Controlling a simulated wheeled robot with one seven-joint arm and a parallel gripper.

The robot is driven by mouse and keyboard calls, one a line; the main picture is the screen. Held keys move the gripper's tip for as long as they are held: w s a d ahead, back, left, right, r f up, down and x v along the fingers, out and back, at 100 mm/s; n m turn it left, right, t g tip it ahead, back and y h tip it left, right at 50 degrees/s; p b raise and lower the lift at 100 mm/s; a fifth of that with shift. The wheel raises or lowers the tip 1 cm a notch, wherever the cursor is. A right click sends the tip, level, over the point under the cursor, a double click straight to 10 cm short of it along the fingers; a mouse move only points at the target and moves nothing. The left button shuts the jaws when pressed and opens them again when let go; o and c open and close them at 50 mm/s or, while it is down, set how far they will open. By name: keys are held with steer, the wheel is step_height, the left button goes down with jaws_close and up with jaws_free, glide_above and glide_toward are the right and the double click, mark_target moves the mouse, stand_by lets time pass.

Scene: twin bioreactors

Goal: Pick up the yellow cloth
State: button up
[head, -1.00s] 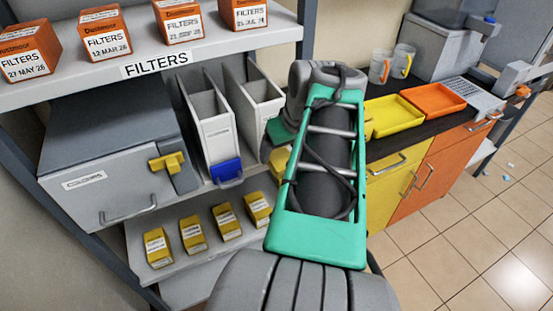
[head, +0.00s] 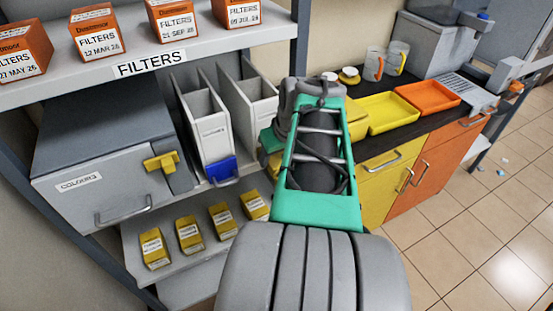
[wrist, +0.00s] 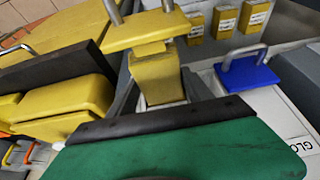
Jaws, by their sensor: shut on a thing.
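My green gripper hand (wrist: 170,145) fills the bottom of the wrist view; its fingertips are hidden there. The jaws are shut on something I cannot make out. In the head view my arm covers the jaws, which are near the upright files. Beyond the hand's black edge is a yellow block with a flat yellow plate (wrist: 148,30) and metal rods; a yellow part also shows beside my arm in the head view (head: 273,164). I cannot tell whether it touches the jaws. I cannot identify a yellow cloth in either view.
White upright files (head: 208,130) stand left of my arm, one with a blue handle (head: 222,171). Several yellow boxes (head: 221,221) lie on the lower shelf. Yellow (head: 388,113) and orange (head: 428,96) trays sit on the black counter.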

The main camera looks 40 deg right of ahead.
steer(key=c, duration=0.5)
steer(key=shift+r, duration=0.1)
steer(key=shift+s+r, duration=0.2)
steer(key=shift+r, duration=0.05)
step_height(320, 180, up, 11)
steer(key=p, duration=0.2)
steer(key=s+a+p, duration=0.1)
steer(key=s+p, duration=0.1)
steer(key=s, duration=1.7)
steer(key=shift+s+a, duration=0.3)
steer(key=shift+a, duration=0.1)
steer(key=shift+f, duration=0.1)
